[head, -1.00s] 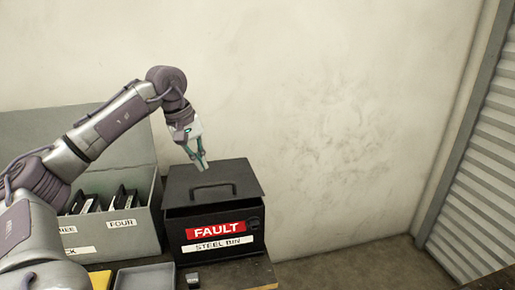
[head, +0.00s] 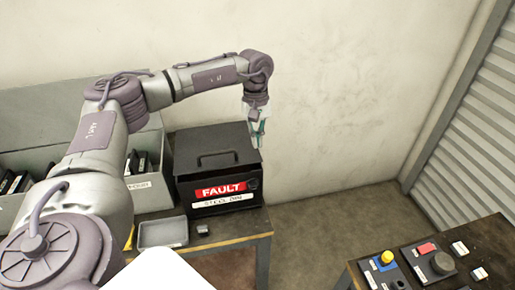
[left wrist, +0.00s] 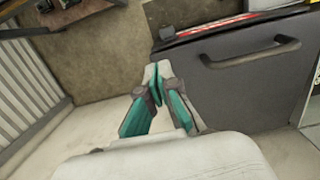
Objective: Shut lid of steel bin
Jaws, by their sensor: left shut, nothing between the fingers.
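The black steel bin (head: 218,196) stands on the table with a red FAULT label and a white label on its front. Its flat lid (head: 232,150) with a bar handle (head: 217,158) lies over the top, down or nearly down; I cannot tell if a thin gap is left at the front. The lid (left wrist: 240,88) also fills the right of the left wrist view. My left gripper (head: 257,144) is shut and empty, pointing down at the lid's right rear edge. In the left wrist view its fingertips (left wrist: 157,72) meet beside that edge; contact is unclear. My right gripper is not in view.
An open grey box (head: 151,192) with dark items stands left of the bin. A shallow grey tray (head: 162,233) and a small dark block (head: 203,230) lie in front. A control table (head: 440,262) stands at the lower right. The wall is close behind.

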